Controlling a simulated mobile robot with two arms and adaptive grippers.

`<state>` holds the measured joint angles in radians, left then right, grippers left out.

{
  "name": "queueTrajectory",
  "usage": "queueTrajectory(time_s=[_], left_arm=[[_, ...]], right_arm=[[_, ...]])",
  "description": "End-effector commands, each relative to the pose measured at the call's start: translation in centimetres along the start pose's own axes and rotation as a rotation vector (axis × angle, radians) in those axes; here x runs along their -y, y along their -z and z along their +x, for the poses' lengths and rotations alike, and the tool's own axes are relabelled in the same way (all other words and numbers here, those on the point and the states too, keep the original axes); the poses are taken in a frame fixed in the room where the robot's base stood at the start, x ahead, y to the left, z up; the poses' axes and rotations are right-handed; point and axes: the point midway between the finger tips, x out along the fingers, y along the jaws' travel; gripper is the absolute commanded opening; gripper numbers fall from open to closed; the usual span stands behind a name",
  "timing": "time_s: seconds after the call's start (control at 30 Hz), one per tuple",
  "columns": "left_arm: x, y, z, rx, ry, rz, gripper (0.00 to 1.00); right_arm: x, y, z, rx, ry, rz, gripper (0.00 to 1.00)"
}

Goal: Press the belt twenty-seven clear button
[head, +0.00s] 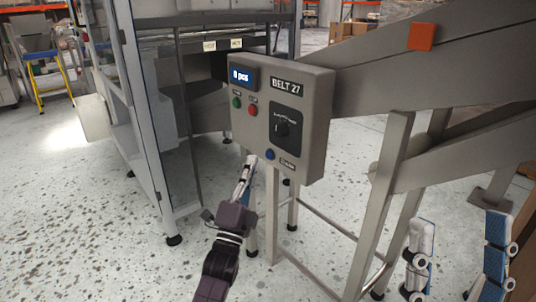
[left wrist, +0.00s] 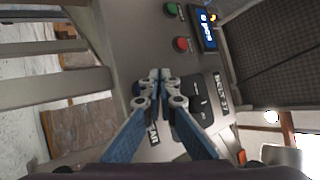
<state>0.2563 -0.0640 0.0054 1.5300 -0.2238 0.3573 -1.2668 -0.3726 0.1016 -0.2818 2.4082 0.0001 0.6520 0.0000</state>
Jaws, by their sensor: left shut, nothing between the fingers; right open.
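The belt twenty-seven control box (head: 310,130) is a grey panel labelled BELT 27. Its blue button (head: 270,154) sits at the lower left of the face, beside a small label that looks like CLEAR. My left gripper (head: 252,159) is shut and empty, its fingertips just left of and slightly below the blue button in the head view. In the left wrist view the shut fingertips (left wrist: 158,76) point at the panel face and the fingers hide part of its lower area. I cannot tell whether they touch it. My right gripper (head: 460,220) is open and empty at the lower right.
The panel also carries a display (head: 242,77) reading 0 pcs, a green button (head: 237,102), a red button (head: 252,110) and a black rotary switch (head: 282,127). A sloping grey conveyor frame (head: 430,70) stands right of the box. A clear-walled machine stands to the left.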

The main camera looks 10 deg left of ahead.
Motion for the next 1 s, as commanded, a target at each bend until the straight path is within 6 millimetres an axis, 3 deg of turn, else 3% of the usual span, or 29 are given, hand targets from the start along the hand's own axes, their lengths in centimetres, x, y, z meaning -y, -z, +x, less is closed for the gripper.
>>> queueTrajectory(time_s=[0.73,1.0], left_arm=[[1.4,-1.4,-1.8,0.000,-0.001,0.001,0.00],[1.5,-1.6,-2.1,0.000,-0.001,0.000,0.00]], right_arm=[[-0.7,-7.3,-0.6,0.340,-0.010,-0.019,0.60],[-0.9,-8.6,-1.1,0.399,-0.012,-0.022,0.60]])
